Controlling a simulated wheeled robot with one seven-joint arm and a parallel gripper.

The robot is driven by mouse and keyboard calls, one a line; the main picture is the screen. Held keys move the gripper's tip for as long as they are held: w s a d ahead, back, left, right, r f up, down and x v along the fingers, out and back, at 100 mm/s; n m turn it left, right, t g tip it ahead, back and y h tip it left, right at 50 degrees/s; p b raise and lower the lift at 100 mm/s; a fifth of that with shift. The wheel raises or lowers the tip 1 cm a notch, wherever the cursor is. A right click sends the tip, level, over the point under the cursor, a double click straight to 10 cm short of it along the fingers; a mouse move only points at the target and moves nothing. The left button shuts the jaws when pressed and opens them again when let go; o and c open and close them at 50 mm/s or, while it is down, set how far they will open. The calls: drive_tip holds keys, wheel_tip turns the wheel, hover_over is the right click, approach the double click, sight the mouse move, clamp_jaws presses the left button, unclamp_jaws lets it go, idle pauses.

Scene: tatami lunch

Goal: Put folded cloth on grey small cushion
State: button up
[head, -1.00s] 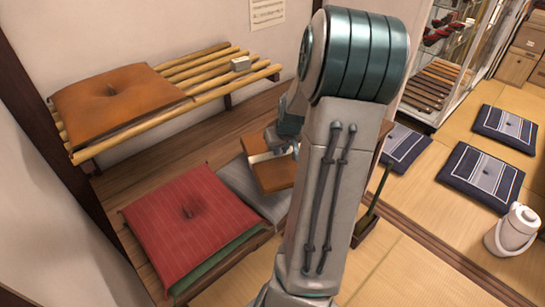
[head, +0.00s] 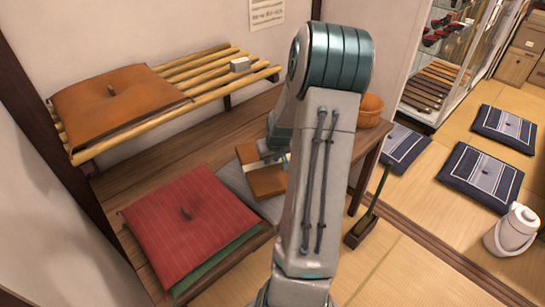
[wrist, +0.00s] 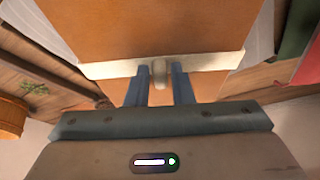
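The folded cloth is orange-brown with a pale band (head: 262,181); it fills the upper wrist view (wrist: 150,25). My gripper (wrist: 158,80) has its blue fingers close together on the small pale knob of the band. In the head view my arm partly hides the gripper and the cloth's right side.
A red cushion (head: 185,215) on a green one (head: 215,258) lies left of the grey cushion. An orange cushion (head: 110,105) and a small pale block (head: 239,64) are on the slatted shelf (head: 205,80).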

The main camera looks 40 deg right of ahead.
drive_tip(key=shift+o, duration=0.9)
drive_tip(key=shift+r, duration=0.1)
drive_tip(key=v, duration=1.2)
drive_tip(key=s+a+r+n, duration=0.1)
drive_tip(key=a+r, duration=0.1)
drive_tip(key=a, duration=0.6)
drive_tip(key=s+a+r+n, duration=0.1)
drive_tip(key=s+a+r, duration=0.15)
drive_tip(key=a, duration=0.45)
drive_tip(key=s+a+r+n+g+y, duration=0.1)
drive_tip(key=s+a+r, duration=0.2)
drive_tip(key=s+a, duration=0.7)
drive_tip(key=a, duration=0.3)
drive_tip(key=shift+s+p, duration=0.35)
